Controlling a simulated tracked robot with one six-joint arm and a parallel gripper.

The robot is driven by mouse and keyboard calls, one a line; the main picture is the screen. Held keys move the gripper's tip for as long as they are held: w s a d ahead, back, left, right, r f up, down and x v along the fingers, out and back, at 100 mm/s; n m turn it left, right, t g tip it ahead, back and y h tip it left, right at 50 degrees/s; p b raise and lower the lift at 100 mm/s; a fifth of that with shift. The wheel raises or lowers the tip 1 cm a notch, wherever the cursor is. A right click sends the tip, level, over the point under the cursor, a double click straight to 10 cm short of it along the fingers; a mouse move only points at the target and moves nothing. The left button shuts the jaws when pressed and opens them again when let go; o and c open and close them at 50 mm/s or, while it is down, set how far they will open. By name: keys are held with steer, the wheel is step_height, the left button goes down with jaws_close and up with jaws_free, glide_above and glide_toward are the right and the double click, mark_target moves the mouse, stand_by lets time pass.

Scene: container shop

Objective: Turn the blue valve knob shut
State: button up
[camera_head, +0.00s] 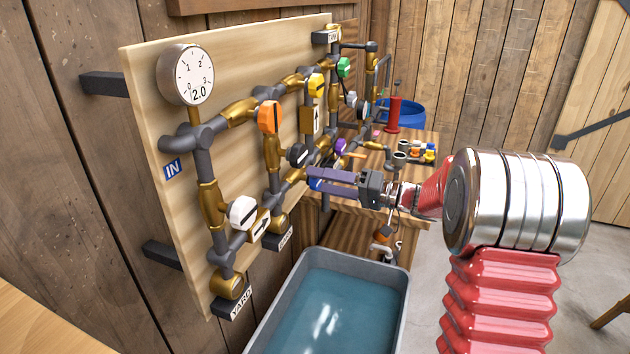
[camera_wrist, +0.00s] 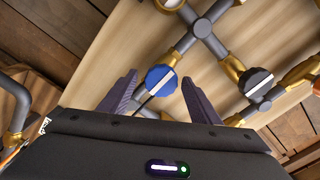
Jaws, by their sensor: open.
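The blue valve knob (camera_wrist: 161,80) shows in the wrist view, a round knob with a white bar across its face, set on the pipework. My gripper (camera_wrist: 158,90) is open, with one purple finger to the left of the knob and one to the right. Whether the fingertips touch the knob cannot be told. In the head view my gripper (camera_head: 312,178) reaches left to the pipe board, and only a small part of the blue knob (camera_head: 316,184) shows behind the fingers.
Orange (camera_head: 269,117), white (camera_head: 243,213) and black (camera_head: 297,155) knobs sit on the pipes nearby. A gauge (camera_head: 186,75) reads about 2.0. A grey tub of water (camera_head: 262,330) stands below the board. A wooden bench (camera_head: 400,210) with small parts is behind my gripper.

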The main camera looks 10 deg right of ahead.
steer(key=shift+x, duration=0.85)
steer(key=shift+f, duration=0.1)
steer(key=c, duration=1.1)
